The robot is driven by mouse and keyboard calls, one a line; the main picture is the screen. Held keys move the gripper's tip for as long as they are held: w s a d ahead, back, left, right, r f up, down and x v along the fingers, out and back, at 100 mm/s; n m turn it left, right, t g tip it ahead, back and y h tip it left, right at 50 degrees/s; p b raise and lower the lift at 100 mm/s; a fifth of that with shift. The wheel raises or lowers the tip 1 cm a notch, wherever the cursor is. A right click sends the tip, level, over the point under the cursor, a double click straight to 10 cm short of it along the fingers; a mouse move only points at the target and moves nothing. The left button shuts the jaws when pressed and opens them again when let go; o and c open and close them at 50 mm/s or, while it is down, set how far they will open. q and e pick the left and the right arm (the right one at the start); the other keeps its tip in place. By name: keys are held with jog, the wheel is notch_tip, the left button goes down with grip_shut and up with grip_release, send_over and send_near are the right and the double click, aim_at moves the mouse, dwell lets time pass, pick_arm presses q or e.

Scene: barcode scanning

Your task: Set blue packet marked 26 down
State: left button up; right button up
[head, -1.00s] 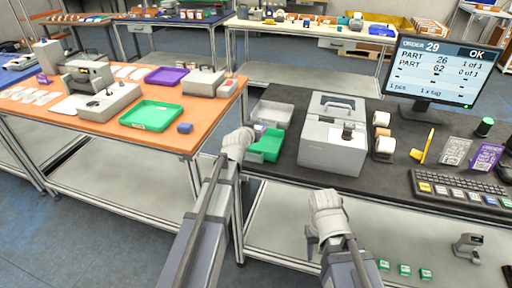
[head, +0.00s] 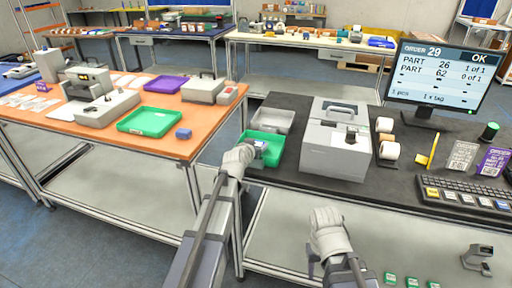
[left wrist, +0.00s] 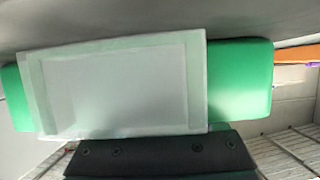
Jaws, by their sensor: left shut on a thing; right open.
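My left gripper (head: 250,150) is shut on a small packet (head: 261,145), which looks pale blue-grey in the head view. The packet is at the green tray (head: 272,158) on the dark bench, over its left part; I cannot tell whether it touches the tray. In the left wrist view the packet (left wrist: 115,85) shows as a pale flat rectangle in front of green, above the dark gripper part (left wrist: 160,158). Its marking cannot be read. My right gripper (head: 326,236) is open and empty in front of the bench, its fingers mostly hidden.
A grey tray (head: 273,118) lies behind the green one. A grey box-shaped machine (head: 335,150) stands close to its right. The monitor (head: 440,75) reads order 29.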

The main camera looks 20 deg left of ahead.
pick_arm(q)
jog(key=shift+f, duration=0.2)
jog(key=o, duration=1.5)
jog(key=shift+o, duration=0.2)
jog(key=shift+r, duration=0.1)
jog(key=shift+r, duration=0.15)
jog(key=p+v, duration=0.4)
jog(key=v, duration=0.7)
jog(key=shift+r+p, duration=0.15)
jog(key=shift+p, duration=0.15)
jog(key=shift+s, duration=0.45)
